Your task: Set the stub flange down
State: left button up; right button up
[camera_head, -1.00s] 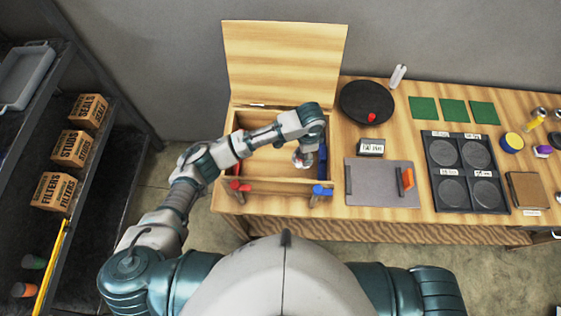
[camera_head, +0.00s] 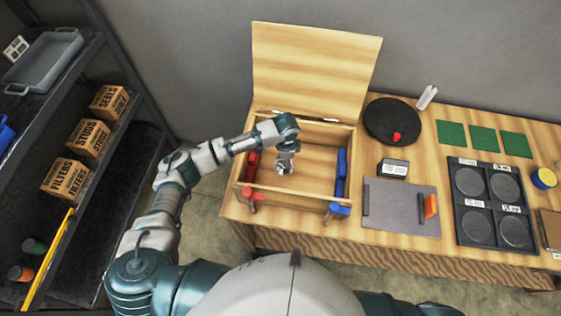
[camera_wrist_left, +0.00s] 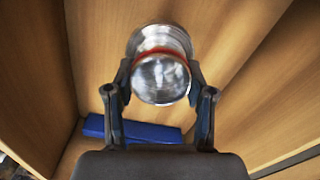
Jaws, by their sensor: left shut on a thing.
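The stub flange (camera_wrist_left: 160,75) is a shiny metal cylinder with a thin red-orange ring around it. My left gripper (camera_wrist_left: 160,90) is shut on it, with a finger on each side. In the head view my left gripper (camera_head: 284,165) is over the inside of the open wooden box (camera_head: 318,198), left of its middle. The flange (camera_head: 284,168) shows only small there, partly hidden by the gripper. I cannot tell whether it touches the box floor. My right gripper is not in view.
A red piece (camera_head: 252,166) and a blue piece (camera_head: 341,172) line the box's sides. The raised lid (camera_head: 315,70) stands behind. A black round tray (camera_head: 392,118), grey mat (camera_head: 385,212) and black four-place tray (camera_head: 505,230) lie right. A shelf with cartons (camera_head: 88,138) stands left.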

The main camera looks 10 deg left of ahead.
aim_at(280, 162)
pick_arm(q)
jog(key=shift+w+a+f, duration=0.1)
jog(key=shift+w+a, duration=0.1)
jog(key=shift+a, duration=0.4)
jog(key=shift+w+a, duration=0.2)
jog(key=shift+a, duration=0.4)
jog(key=shift+f, duration=0.2)
jog(key=shift+d+f, duration=0.2)
jog(key=shift+f, duration=0.6)
jog(key=shift+d+f, duration=0.15)
jog(key=shift+f, duration=0.65)
jog(key=o, duration=1)
jog(key=shift+a+f, duration=0.1)
jog(key=shift+a, duration=0.05)
jog(key=o, duration=0.4)
jog(key=shift+a, duration=0.1)
jog(key=shift+c, duration=0.2)
